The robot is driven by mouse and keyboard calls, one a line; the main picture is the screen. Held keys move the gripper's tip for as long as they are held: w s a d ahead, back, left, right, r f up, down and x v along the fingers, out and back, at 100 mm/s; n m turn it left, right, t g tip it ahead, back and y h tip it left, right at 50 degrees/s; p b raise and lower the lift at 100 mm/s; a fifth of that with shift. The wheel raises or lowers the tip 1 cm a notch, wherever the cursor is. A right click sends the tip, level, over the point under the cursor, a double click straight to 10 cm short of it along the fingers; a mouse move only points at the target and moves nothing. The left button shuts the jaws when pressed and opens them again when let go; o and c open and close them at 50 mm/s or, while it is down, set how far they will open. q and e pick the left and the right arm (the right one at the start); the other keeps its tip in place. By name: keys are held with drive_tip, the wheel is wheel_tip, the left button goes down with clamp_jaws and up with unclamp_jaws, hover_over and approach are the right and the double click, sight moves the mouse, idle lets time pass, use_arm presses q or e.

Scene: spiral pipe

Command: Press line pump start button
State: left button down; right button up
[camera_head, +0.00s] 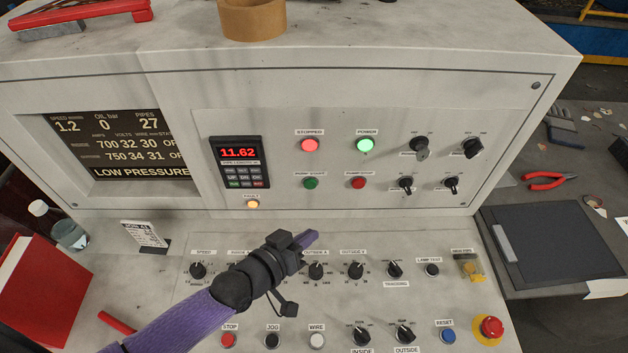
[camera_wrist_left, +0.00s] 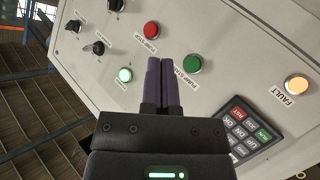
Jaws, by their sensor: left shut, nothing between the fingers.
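The green pump start button (camera_head: 311,183) is on the upright panel, left of the red pump stop button (camera_head: 359,183). In the left wrist view, the green button (camera_wrist_left: 191,63) is just right of my fingertips and the red button (camera_wrist_left: 151,29) is above them. My left gripper (camera_head: 308,239) has its purple fingers together, with nothing between them, and points toward the upright panel. In the head view its tips show below the green button, apart from it. The fingers also show in the left wrist view (camera_wrist_left: 160,62). My right gripper is not in view.
A lit red stopped lamp (camera_head: 310,145) and lit green power lamp (camera_head: 365,145) are above the buttons. A keypad display (camera_head: 238,160) reads 11.62, with a lit fault lamp (camera_head: 252,204) below it. Knobs line the lower panel; a red emergency button (camera_head: 491,327) is at right.

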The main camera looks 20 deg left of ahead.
sight(310, 185)
use_arm(q)
drive_tip(key=w+a+b, duration=0.2)
drive_tip(key=w+b, duration=0.4)
drive_tip(key=w, duration=0.2)
drive_tip(key=shift+w+a, duration=0.2)
drive_tip(key=shift+w, duration=0.1)
idle(0.8)
drive_tip(key=shift+w, duration=0.1)
idle(0.9)
drive_tip(key=shift+w+a, duration=0.15)
drive_tip(key=shift+w, duration=0.15)
